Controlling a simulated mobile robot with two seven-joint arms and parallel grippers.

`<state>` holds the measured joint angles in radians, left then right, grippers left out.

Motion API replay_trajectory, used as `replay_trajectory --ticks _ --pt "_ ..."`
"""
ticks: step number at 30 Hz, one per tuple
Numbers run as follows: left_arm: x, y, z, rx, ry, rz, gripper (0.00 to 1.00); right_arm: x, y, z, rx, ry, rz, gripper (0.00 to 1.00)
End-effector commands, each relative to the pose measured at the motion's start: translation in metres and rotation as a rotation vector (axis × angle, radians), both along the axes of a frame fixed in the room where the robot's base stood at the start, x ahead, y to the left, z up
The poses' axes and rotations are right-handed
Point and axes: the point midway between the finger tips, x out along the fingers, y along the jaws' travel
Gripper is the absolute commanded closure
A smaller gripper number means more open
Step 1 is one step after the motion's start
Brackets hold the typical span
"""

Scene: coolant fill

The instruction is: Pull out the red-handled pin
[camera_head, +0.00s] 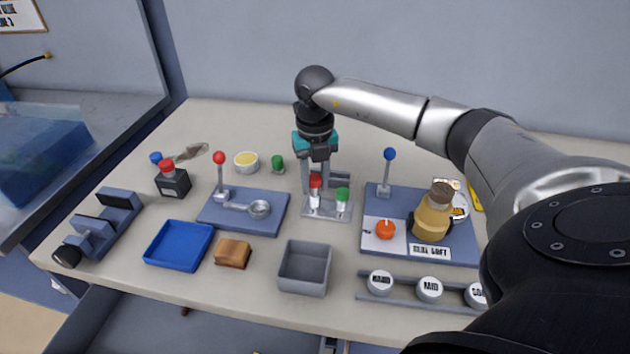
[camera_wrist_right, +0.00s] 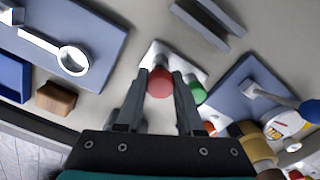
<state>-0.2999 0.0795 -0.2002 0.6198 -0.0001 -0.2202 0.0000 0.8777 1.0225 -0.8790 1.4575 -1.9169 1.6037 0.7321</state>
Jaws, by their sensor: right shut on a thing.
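The red-handled pin (camera_head: 315,181) stands upright at a small light metal block (camera_head: 325,212) near the middle of the table. A green-handled pin (camera_head: 342,195) stands at the same block, just to its right. My right gripper (camera_head: 316,188) points down from above and is shut on the red-handled pin. In the right wrist view the red handle (camera_wrist_right: 160,82) sits between the two fingers, with the green handle (camera_wrist_right: 195,93) close beside the right finger. The pin's lower end is hard to make out, so I cannot tell how deep it sits. My left gripper is not in view.
A blue board with a red-knobbed lever (camera_head: 219,158) lies left of the block, and one with a blue-knobbed lever (camera_head: 389,154) lies right. A grey bin (camera_head: 304,288), a blue tray (camera_head: 150,257) and a brown block (camera_head: 233,252) lie in front.

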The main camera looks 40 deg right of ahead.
Motion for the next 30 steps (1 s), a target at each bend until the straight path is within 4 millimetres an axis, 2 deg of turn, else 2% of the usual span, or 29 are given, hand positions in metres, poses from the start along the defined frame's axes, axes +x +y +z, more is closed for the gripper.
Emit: replay_trajectory --ticks 20,30 --pt "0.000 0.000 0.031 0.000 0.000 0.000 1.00 0.000 0.000 0.036 0.000 -0.001 0.000 0.99" --pt "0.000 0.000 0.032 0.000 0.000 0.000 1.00 0.000 0.000 0.037 0.000 0.000 0.000 0.99"
